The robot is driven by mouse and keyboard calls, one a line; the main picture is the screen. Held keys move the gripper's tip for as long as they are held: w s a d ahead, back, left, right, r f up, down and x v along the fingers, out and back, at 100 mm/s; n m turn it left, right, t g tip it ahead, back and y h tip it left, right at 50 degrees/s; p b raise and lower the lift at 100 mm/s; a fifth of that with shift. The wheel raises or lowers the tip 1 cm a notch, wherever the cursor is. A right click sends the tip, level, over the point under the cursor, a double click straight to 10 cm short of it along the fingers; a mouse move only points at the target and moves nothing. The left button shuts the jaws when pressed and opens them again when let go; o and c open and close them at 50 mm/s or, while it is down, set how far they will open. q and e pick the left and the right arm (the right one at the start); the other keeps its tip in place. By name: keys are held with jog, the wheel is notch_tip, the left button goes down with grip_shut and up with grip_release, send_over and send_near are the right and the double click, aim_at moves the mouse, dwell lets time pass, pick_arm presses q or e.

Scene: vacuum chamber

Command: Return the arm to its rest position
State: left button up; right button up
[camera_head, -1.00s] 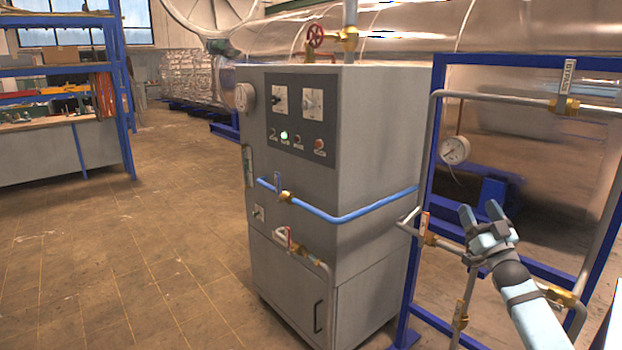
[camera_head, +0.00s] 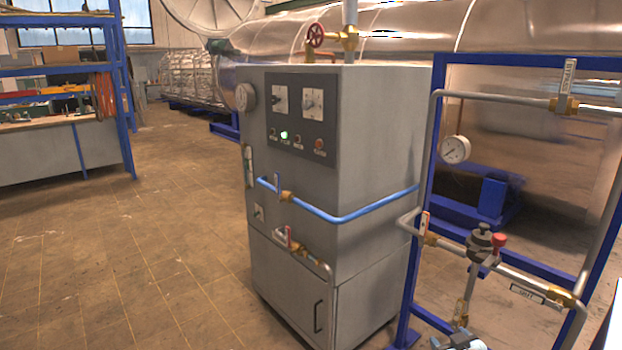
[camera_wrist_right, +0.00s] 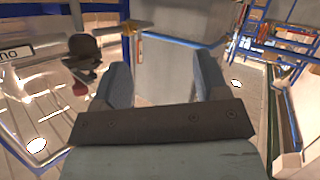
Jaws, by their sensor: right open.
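My right gripper (camera_head: 460,342) shows only in part at the bottom edge of the head view, below the pipe frame. In the right wrist view my right gripper (camera_wrist_right: 163,80) has its two blue-grey fingers wide apart, with nothing between them. My left gripper is in neither view.
A blue pipe frame (camera_head: 424,190) stands at the right, with a black-capped valve (camera_head: 479,241), a red knob (camera_head: 499,240) and a gauge (camera_head: 455,149). A grey control cabinet (camera_head: 378,120) stands left of it. Open floor (camera_head: 150,250) lies further left.

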jog(key=s+a+f+g+y, duration=0.1)
jog(key=s+a+f, duration=0.3)
jog(key=s, duration=0.4)
jog(key=s+a+f+g+y, duration=0.1)
jog(key=s+a+f, duration=0.35)
jog(key=s, duration=0.45)
jog(key=s+a+m+g+y, duration=0.1)
jog(key=s+a, duration=0.2)
jog(key=s, duration=0.6)
jog(key=s+a+g, duration=0.1)
jog(key=s+a, duration=0.3)
jog(key=s, duration=0.5)
pick_arm(q)
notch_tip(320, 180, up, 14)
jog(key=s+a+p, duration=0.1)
jog(key=p, duration=1.6)
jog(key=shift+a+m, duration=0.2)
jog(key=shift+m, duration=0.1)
pick_arm(e)
notch_tip(320, 180, up, 13)
jog(key=d, duration=0.1)
jog(key=shift+d+r+n+t, duration=0.2)
jog(key=shift+d+n+t, duration=0.1)
jog(key=shift+d+t, duration=0.1)
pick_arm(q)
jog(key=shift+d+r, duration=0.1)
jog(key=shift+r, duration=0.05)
